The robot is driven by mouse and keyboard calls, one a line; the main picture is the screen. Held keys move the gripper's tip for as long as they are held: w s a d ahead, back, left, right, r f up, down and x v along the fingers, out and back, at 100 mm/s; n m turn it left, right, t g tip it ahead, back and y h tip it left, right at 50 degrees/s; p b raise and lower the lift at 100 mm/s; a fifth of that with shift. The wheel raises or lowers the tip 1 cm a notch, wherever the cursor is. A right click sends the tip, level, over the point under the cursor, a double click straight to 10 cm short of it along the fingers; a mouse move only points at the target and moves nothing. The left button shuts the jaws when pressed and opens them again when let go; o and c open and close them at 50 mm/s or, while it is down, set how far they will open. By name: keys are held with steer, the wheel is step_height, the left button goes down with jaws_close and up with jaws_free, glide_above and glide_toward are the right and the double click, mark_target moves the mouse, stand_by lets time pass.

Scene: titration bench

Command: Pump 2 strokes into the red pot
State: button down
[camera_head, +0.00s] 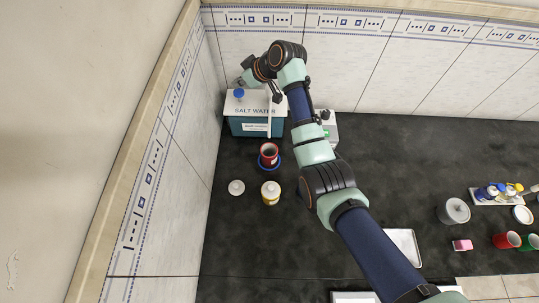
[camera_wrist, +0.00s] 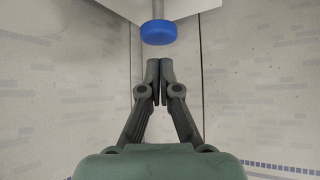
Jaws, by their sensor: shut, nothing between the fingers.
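The salt water dispenser (camera_head: 254,126) is a teal box with a white top, standing at the back left of the bench. Its blue pump knob (camera_head: 239,94) shows on top and also in the wrist view (camera_wrist: 158,32), on a grey stem. My gripper (camera_wrist: 160,66) is shut and empty; its fingertips are just short of the knob in the wrist picture, with a visible gap. In the head view my gripper (camera_head: 238,83) is small, close to the knob. A red pot (camera_head: 268,150) stands on a blue round base (camera_head: 270,165) in front of the dispenser. Its contents are unclear.
A white lid (camera_head: 236,187) and a yellow-white bottle (camera_head: 271,194) stand in front of the red pot. A grey pot (camera_head: 454,211), a pink block (camera_head: 462,245) and a red cup (camera_head: 506,240) are at the right. Walls close in behind and left of the dispenser.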

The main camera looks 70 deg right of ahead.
mark_target(239, 91)
steer(key=shift+f, duration=0.1)
steer(key=shift+f+b, duration=0.9)
steer(key=shift+f, duration=0.75)
steer(key=shift+r+p, duration=1.6)
steer(key=shift+r, duration=0.15)
steer(key=shift+f, duration=0.15)
